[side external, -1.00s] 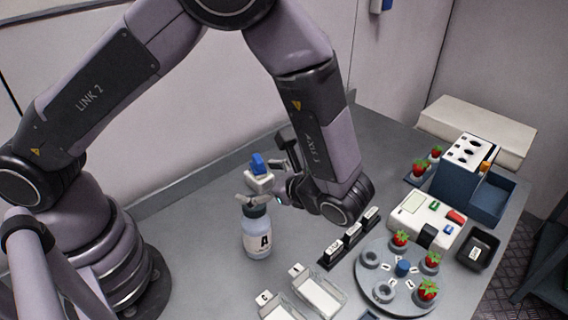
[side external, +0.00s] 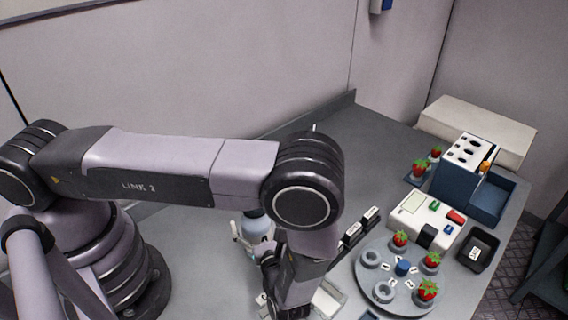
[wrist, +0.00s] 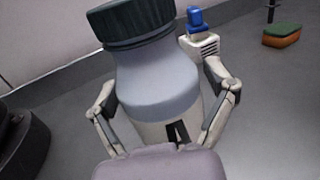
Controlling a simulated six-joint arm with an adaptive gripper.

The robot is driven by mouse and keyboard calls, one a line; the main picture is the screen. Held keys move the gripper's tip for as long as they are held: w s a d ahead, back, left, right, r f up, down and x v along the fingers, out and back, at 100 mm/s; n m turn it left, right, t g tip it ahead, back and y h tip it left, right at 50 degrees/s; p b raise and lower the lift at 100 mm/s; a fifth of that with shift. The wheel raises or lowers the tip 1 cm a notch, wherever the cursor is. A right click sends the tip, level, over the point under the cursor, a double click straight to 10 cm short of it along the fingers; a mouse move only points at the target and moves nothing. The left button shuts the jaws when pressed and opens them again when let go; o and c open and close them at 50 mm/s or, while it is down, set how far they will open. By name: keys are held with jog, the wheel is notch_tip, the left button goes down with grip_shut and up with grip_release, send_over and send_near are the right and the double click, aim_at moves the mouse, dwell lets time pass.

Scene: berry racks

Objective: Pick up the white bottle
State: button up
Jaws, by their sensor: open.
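The white bottle (side external: 256,227) stands upright on the grey table, partly hidden by my arm in the side view. It has a dark ribbed cap and fills the middle of the wrist view (wrist: 155,85). My gripper (side external: 254,240) is low at the bottle, and my wrist is on its near side. In the wrist view my gripper (wrist: 165,100) is open, with one finger on each side of the bottle. I cannot tell whether either finger touches it. The bottle's lower part is hidden by a pale purple part in front.
A white item with a blue top (wrist: 203,42) stands behind the bottle. An orange and green sponge (wrist: 282,34) lies farther right. A round plate (side external: 416,302) with strawberries, a black labelled rack (side external: 351,232) and a white tray (side external: 328,299) lie right of my gripper.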

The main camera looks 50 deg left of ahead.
jog(key=shift+w+a, duration=0.2)
jog(key=shift+a, duration=0.3)
jog(key=c, duration=1.1)
jog(key=shift+c, duration=0.2)
jog(key=shift+r, duration=0.15)
